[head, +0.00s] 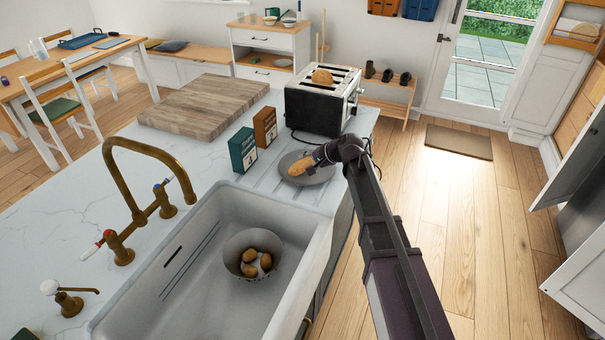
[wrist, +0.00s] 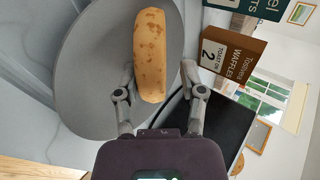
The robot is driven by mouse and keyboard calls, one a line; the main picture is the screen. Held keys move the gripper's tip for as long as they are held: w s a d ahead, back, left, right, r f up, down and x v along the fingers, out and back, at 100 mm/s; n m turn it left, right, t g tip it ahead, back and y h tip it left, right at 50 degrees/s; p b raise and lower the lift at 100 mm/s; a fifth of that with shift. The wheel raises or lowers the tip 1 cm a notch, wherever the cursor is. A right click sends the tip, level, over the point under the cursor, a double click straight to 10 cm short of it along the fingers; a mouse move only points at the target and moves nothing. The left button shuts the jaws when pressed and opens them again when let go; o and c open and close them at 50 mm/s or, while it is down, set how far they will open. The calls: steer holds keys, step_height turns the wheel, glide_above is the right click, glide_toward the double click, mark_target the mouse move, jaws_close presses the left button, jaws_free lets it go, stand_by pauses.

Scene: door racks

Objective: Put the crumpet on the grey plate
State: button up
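The grey plate (head: 318,172) lies on the worktop between the sink and the toaster; it fills much of the wrist view (wrist: 85,75). A long, tan, bread-like piece, apparently the crumpet seen edge-on (head: 300,166), is over the plate. In the wrist view the crumpet (wrist: 150,50) lies between and beyond my fingertips. My gripper (head: 322,155) is over the plate's right side, fingers apart. In the wrist view my gripper (wrist: 159,75) shows a gap between its right finger and the crumpet; the left finger is close to it. Whether the crumpet rests fully on the plate is unclear.
A toaster (head: 315,108) with a bread piece (head: 322,76) in its top stands behind the plate. A green box (head: 243,150) and a brown box (head: 265,127) stand to the left. The sink (head: 190,275) holds a bowl (head: 241,245) with several brown items.

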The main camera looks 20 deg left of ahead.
steer(key=p+v, duration=0.5)
steer(key=v, duration=0.3)
stand_by(0.7)
steer(key=shift+r, duration=0.15)
stand_by(0.4)
step_height(320, 180, up, 8)
steer(key=d+p, duration=0.2)
steer(key=p, duration=0.6)
steer(key=shift+s, duration=0.35)
steer(key=shift+d, duration=0.1)
steer(key=s+d+f+n+g+h, duration=0.1)
steer(key=s+d+f+h, duration=0.2)
steer(key=s+d, duration=0.3)
steer(key=s+d+f+n+g+h+b, duration=0.1)
steer(key=s+d+f+h, duration=0.2)
steer(key=s+d, duration=0.4)
steer(key=s+d+f+n+h+b, duration=0.1)
steer(key=s+d+f+h, duration=0.2)
steer(key=s+d, duration=0.4)
steer(key=d, duration=0.9)
steer(key=shift+g+h, duration=0.3)
steer(key=shift+g, duration=0.1)
